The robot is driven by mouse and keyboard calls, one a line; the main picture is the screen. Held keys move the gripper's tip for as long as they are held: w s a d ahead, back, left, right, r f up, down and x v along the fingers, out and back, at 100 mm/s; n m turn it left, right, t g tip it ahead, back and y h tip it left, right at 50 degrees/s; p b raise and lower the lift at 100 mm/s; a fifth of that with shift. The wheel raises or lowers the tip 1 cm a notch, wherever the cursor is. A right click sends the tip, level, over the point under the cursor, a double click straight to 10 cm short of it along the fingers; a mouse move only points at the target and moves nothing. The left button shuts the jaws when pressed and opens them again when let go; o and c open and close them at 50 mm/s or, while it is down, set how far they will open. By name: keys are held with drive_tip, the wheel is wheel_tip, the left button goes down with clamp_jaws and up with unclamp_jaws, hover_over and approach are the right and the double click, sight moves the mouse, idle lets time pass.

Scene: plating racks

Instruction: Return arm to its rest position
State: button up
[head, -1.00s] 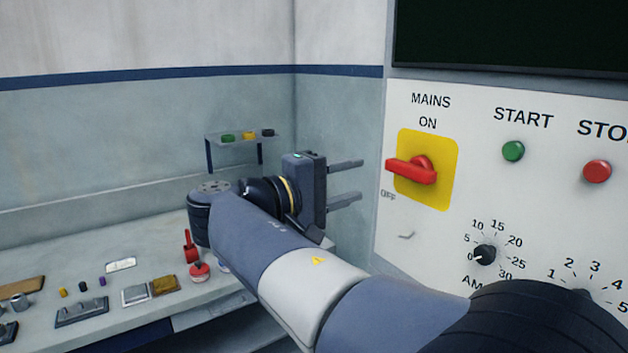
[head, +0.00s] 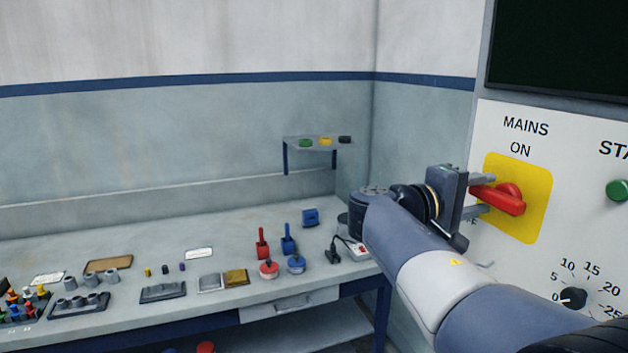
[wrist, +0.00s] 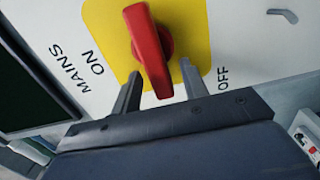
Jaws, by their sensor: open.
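The red mains switch handle (head: 507,200) sits on a yellow plate (head: 538,205) on the white panel. It points left, roughly level, in the head view. My gripper (head: 484,195) is open at the switch's left side, its fingers pointing toward the panel. In the wrist view my gripper (wrist: 160,72) has one finger on each side of the handle (wrist: 150,50), with gaps visible on both sides. The ON and OFF marks show to either side of the yellow plate (wrist: 102,25). Whether the fingertips touch the panel is unclear.
A workbench (head: 200,255) runs along the back wall, holding red and blue tools, small pots and blocks. A small shelf (head: 315,143) with coloured discs is in the corner. A green start button (head: 619,190) and a dial (head: 573,298) are on the panel.

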drive_tip(key=b+v, duration=0.3)
drive_tip(key=v, duration=0.8)
drive_tip(key=p+x, duration=0.3)
drive_tip(key=x, duration=0.7)
drive_tip(key=shift+d+r, duration=0.1)
drive_tip(key=shift+d, duration=0.2)
drive_tip(key=shift+w+d, duration=0.15)
drive_tip(key=shift+d, duration=0.1)
drive_tip(key=shift+a+r+m+b, duration=0.15)
drive_tip(key=shift+m+b, duration=0.1)
drive_tip(key=shift+m, duration=0.6)
drive_tip(key=shift+d+r+m+b, duration=0.15)
drive_tip(key=shift+m+b, duration=0.1)
drive_tip(key=shift+m, duration=0.6)
